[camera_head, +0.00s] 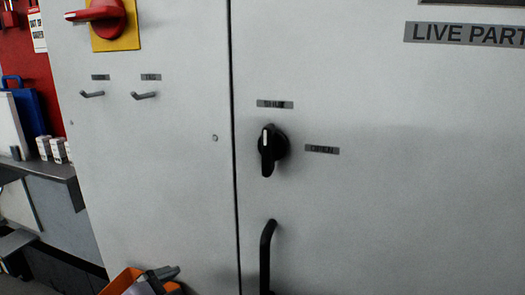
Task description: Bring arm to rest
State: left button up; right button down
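No arm or gripper of mine can be made out in the head view. The view faces a pale grey cabinet (180,190) with a vertical door seam. A black rotary latch knob (269,150) on the right panel stands vertical, its white mark up toward the label above it, which seems to read SHUT (275,104). A label reading OPEN (322,149) is to its right. A black door handle (266,258) is below, cut off by the bottom edge. A red rotary switch (100,14) on a yellow plate is at the upper left.
Two small hooks, the left hook (92,94) and the right hook (144,96), stick out under labels. An orange container (122,281) with dark grey items sits at the bottom. A shelf (50,171) with small white boxes and a blue object (29,112) is at the left.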

pick_arm(q)
jog(key=s+a+f+n+g+y, duration=0.1)
jog(key=s+a+f+n+g, duration=0.4)
jog(key=s+f, duration=0.5)
jog(key=s+a+f+n+g+y, duration=0.2)
jog(key=s+a+f+n, duration=0.2)
jog(key=s+a+f, duration=0.6)
jog(key=w+d+f+t+h+p, duration=0.2)
jog(key=w+d+f+t, duration=0.4)
jog(key=w+f, duration=0.3)
jog(key=shift+w+m+t, duration=0.25)
jog(key=shift+m+t, duration=0.05)
jog(key=shift+r, duration=0.1)
